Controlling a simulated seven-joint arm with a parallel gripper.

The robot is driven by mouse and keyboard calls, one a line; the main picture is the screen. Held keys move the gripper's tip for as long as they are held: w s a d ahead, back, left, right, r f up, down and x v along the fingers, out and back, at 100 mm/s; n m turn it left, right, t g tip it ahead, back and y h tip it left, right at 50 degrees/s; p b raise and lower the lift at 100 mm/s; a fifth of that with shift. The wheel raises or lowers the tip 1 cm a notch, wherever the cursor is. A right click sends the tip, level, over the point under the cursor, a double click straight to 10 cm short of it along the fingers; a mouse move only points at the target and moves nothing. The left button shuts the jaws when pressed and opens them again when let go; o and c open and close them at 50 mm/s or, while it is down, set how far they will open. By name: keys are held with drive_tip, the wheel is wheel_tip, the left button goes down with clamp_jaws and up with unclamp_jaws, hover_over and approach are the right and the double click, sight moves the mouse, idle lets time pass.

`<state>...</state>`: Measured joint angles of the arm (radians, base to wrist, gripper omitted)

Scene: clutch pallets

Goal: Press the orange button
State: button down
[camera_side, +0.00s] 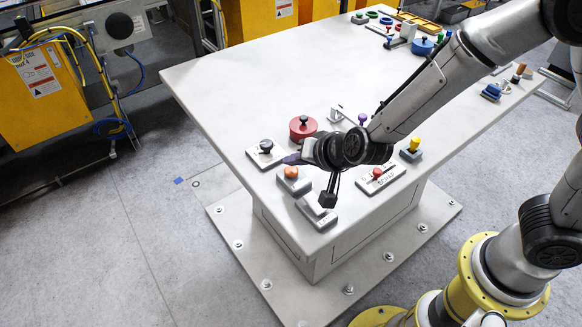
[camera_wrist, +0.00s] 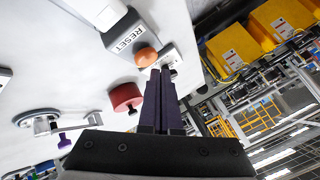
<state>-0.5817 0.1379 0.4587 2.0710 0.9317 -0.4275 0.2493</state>
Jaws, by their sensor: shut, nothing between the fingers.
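The orange button (camera_side: 291,172) is a round cap on a grey box (camera_side: 296,185) near the table's front left corner. In the wrist view the orange button (camera_wrist: 146,57) sits by the box's RESET label (camera_wrist: 128,39). My gripper (camera_side: 291,159) has its dark purple fingers together with nothing between them. In the side view its tips are just above and behind the button. In the wrist view the fingertips (camera_wrist: 159,70) are close below and right of the button. I cannot tell whether they touch it; a small gap seems to show.
A black knob on a plate (camera_side: 266,147) and a red cylinder (camera_side: 303,127) stand close behind. A grey box with a pale top (camera_side: 317,210) is in front. A red-knobbed slider plate (camera_side: 379,180) and a yellow knob (camera_side: 414,143) are right. The table's left middle is clear.

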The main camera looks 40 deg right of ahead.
sight(294, 174)
drive_tip(key=shift+f, duration=0.15)
drive_tip(key=shift+f, duration=0.3)
idle(0.3)
drive_tip(key=shift+f, duration=0.4)
idle(0.5)
drive_tip(key=shift+r, duration=0.8)
wheel_tip(294, 174, up, 6)
idle(0.7)
